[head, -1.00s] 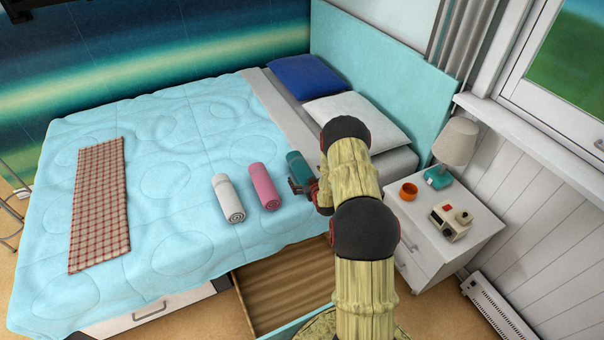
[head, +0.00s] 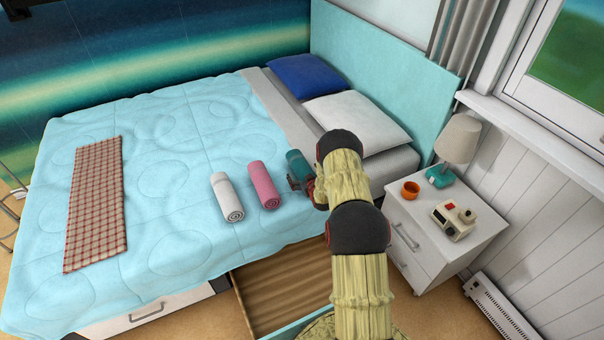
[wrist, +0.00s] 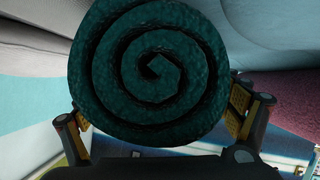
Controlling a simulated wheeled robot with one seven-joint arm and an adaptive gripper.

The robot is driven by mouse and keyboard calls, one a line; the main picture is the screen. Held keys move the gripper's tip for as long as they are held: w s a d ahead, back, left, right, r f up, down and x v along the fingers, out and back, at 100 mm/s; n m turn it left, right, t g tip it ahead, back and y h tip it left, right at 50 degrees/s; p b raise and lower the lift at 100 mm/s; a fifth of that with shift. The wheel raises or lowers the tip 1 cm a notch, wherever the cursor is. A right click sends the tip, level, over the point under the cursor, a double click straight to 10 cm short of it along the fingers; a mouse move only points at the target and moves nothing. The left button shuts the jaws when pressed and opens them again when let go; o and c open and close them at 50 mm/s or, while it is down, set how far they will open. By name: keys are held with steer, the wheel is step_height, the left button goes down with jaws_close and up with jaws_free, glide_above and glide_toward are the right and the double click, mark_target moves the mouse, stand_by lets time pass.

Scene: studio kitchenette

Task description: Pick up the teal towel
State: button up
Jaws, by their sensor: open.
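The teal towel (head: 298,163) is a rolled towel on the bed, to the right of the pink one, partly hidden by my arm and gripper in the head view. In the wrist view the towel's spiral end (wrist: 150,70) fills the middle, very close. My gripper (head: 301,184) is at the towel's near end. In the wrist view my gripper (wrist: 158,125) is open, with one finger on each side of the roll's lower part. I cannot tell whether the fingers touch it.
A pink rolled towel (head: 264,184) and a white one (head: 227,197) lie to the left on the blue bed (head: 165,235). An open drawer (head: 285,290) juts out below the bed. A nightstand (head: 425,245) with lamp (head: 457,140), orange cup (head: 410,189) and camera (head: 453,220) stands right.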

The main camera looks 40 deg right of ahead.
steer(key=shift+c, duration=0.4)
steer(key=c, duration=1.3)
steer(key=shift+c, duration=0.3)
